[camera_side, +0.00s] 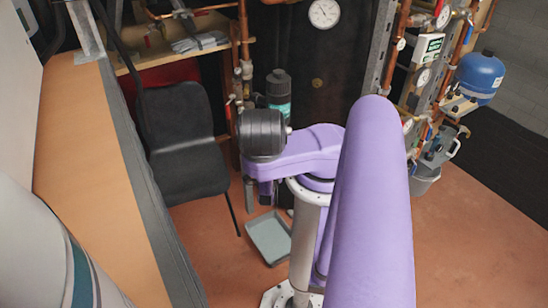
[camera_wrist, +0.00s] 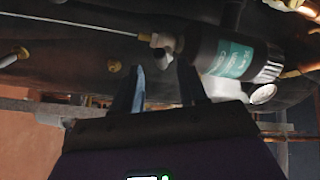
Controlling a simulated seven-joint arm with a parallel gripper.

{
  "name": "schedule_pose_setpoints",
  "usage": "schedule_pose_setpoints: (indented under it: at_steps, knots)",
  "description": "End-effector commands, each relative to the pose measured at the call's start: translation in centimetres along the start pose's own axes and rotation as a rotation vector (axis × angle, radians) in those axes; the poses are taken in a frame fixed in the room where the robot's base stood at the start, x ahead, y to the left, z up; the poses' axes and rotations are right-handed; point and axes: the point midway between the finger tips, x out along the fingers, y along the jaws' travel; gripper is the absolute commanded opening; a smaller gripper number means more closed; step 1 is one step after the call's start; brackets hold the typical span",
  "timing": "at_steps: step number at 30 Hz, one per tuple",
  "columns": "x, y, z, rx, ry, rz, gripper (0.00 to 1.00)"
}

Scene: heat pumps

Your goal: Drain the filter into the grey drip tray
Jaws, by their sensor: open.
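The filter (camera_side: 278,95) is a dark cylinder with a teal label, upright on the pipework behind my arm in the side view. It shows sideways in the wrist view (camera_wrist: 240,58), with a small valve fitting (camera_wrist: 163,42) of brass and grey metal at its end. My gripper (camera_wrist: 163,78) is open and empty, its two fingers pointing at this fitting. I cannot tell whether they touch it. In the side view my arm hides the fingers and the filter's lower part. The grey drip tray (camera_side: 268,238) lies on the floor below and looks empty.
A black chair (camera_side: 185,140) stands left of the filter, beside a wooden bench (camera_side: 85,170). Copper pipes (camera_side: 240,60) run close to the filter. Floor (camera_side: 480,230) is clear at the right front.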

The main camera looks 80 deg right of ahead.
Motion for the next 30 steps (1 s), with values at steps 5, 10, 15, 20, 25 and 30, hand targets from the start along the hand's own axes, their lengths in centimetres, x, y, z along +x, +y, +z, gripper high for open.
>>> schedule_pose_setpoints:
  at_steps: [5,10,15,20,25,30]
  knots:
    - [-0.7,-0.1,0.1,0.001,0.0,-0.005,0.42]
    - [-1.4,-0.1,0.1,0.001,0.0,-0.005,0.42]
    - [-1.8,-0.1,0.0,0.002,0.003,-0.004,0.42]
    - [-2.0,-0.1,-0.1,0.002,0.003,-0.003,0.42]
    - [-2.0,-0.1,-0.1,0.002,0.004,-0.003,0.42]
    - [-2.0,-0.1,-0.1,0.002,0.003,-0.002,0.33]
